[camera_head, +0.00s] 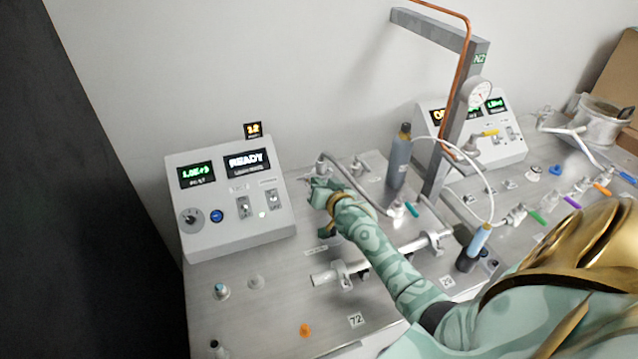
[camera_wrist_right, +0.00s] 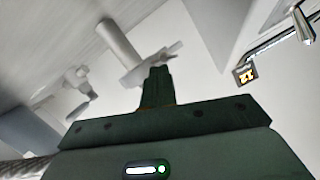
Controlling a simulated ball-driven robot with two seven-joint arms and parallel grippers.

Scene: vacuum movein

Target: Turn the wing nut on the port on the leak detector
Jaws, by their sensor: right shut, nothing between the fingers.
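The leak detector (camera_head: 240,200) is a pale grey console with a lit READY screen, at the left of the steel bench. My right gripper (camera_head: 320,188) is shut and empty, just right of the console, by a small metal port with a hose (camera_head: 322,162). In the right wrist view the shut fingertips (camera_wrist_right: 158,80) are at a metal tube (camera_wrist_right: 119,44) with a clamp-like flange (camera_wrist_right: 150,66) around it. Whether they touch it I cannot tell. The wing nut cannot be made out clearly; the gripper may cover it. My left gripper is not in view.
A grey bottle (camera_head: 398,160) and a grey post (camera_head: 453,130) stand to the right. An orange cap (camera_head: 305,330) and small fittings (camera_head: 221,290) are at the front.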

